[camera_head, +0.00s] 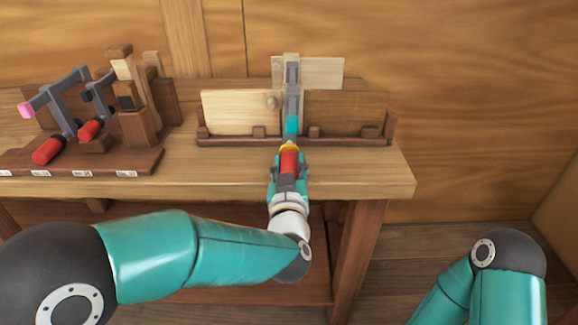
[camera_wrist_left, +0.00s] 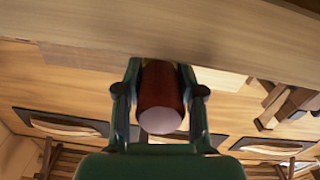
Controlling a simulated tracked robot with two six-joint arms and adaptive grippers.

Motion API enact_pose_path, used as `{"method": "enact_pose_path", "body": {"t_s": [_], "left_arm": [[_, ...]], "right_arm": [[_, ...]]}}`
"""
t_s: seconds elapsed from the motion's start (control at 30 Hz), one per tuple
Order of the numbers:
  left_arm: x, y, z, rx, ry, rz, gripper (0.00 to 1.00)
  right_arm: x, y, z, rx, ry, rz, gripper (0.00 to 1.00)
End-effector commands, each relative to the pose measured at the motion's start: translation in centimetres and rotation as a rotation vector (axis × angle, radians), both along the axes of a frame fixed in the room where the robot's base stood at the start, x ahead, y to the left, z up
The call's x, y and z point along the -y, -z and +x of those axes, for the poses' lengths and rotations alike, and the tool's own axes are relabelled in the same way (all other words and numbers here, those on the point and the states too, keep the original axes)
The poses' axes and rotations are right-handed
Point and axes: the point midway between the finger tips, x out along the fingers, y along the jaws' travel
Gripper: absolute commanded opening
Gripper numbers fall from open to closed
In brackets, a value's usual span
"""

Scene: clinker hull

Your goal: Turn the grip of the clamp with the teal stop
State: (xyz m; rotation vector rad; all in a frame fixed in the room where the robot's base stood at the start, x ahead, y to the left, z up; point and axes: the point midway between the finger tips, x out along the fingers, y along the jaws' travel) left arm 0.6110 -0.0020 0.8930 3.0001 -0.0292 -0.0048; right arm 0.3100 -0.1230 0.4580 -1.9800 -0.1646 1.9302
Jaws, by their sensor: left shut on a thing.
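The clamp with the teal stop (camera_head: 292,125) stands at the middle of the bench, its grey bar upright against the wooden boards. Its red grip (camera_head: 289,160) points toward me at the bench's front edge, with a yellow part at its far end. My left gripper (camera_head: 288,178) is shut around the red grip. In the left wrist view the grip (camera_wrist_left: 161,100) sits between the two fingers of the left gripper (camera_wrist_left: 160,105), its pale round end facing the camera. My right gripper is out of view; only part of my right arm shows at the lower right.
Two other clamps with red grips (camera_head: 48,150) rest in a wooden rack (camera_head: 130,160) at the left, one with a pink stop (camera_head: 25,109). A pale board (camera_head: 240,112) and a brown board (camera_head: 345,112) stand in a low holder (camera_head: 215,141). The bench's right end (camera_head: 395,180) is clear.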

Motion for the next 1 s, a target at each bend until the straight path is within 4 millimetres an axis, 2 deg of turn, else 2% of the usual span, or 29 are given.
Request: {"method": "enact_pose_path", "body": {"t_s": [0.03,0.2,0.57,0.6,0.7,1.0], "left_arm": [[-0.1,0.4,0.0,0.004,0.000,-0.029,0.04],[0.0,0.3,0.0,0.004,0.012,-0.140,0.04],[0.0,0.0,0.0,-0.001,0.015,-0.170,0.04],[0.0,0.0,0.0,0.000,0.014,-0.169,0.45],[0.0,0.0,0.0,0.000,0.014,-0.169,0.62],[0.0,0.0,0.0,0.000,0.014,-0.168,0.64]], "right_arm": [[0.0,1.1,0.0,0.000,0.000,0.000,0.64],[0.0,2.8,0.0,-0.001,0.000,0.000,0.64],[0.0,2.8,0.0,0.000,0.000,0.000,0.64],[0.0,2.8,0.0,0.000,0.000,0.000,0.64],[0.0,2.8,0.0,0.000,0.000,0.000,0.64],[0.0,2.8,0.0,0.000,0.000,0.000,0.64]]}}
